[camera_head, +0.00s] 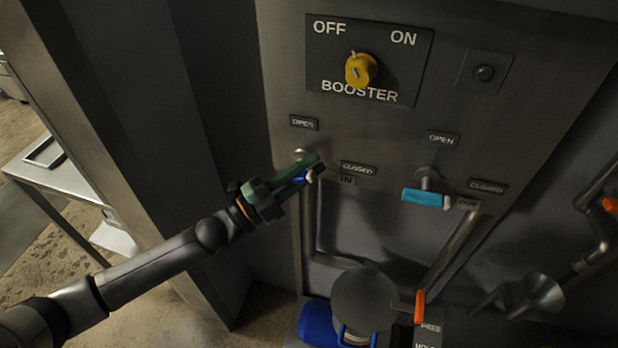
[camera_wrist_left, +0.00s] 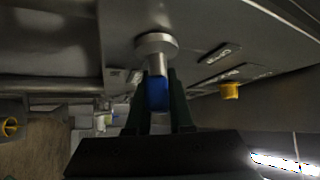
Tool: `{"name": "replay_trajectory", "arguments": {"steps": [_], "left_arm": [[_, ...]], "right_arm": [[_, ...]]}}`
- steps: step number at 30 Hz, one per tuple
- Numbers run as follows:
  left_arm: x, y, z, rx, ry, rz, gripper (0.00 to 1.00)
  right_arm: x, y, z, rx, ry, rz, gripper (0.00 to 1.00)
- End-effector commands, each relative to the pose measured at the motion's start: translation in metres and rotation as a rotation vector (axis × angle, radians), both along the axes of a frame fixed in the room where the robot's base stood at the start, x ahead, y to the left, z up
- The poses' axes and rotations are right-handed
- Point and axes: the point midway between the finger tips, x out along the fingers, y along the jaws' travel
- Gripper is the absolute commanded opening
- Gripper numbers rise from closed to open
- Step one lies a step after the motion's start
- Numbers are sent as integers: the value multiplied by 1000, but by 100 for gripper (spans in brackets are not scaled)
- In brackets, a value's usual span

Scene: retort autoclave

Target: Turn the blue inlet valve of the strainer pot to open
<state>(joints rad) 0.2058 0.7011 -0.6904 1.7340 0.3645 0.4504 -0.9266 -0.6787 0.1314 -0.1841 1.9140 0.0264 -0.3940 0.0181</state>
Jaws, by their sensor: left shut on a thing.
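The blue inlet valve handle (camera_head: 299,181) is on the grey panel, by the label IN, with an OPEN label (camera_head: 304,122) above and a CLOSED label (camera_head: 358,169) to its right. My left gripper (camera_head: 306,171) is shut on this handle and its green fingers hide much of it. In the left wrist view the blue handle (camera_wrist_left: 157,93) sits between both fingers, below its round metal stem (camera_wrist_left: 156,47). The handle's exact angle is hard to tell. The strainer pot (camera_head: 364,299) is below, with a dark round lid. My right gripper is not in view.
A light blue outlet handle (camera_head: 425,196) lies nearly level to the right. A yellow BOOSTER knob (camera_head: 361,69) is above. An orange lever (camera_head: 420,306) is beside the pot. Pipes run down from both valves. A metal table (camera_head: 40,185) stands at the left.

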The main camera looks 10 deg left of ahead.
Motion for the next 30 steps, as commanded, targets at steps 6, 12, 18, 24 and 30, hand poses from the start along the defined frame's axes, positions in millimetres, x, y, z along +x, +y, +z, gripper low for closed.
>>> {"name": "replay_trajectory", "arguments": {"steps": [6, 12, 18, 24, 30], "left_arm": [[0, 2, -1, -213, 9, 3, 0], [0, 5, 2, -403, 15, 3, 0], [0, 8, 5, -594, 21, 3, 0], [1, 12, 8, -778, 29, 3, 0], [1, 15, 10, -936, 34, 2, 0]], "right_arm": [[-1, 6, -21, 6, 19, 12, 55], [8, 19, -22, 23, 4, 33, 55], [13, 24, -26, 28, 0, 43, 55], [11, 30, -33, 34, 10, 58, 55], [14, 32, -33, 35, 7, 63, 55]]}}
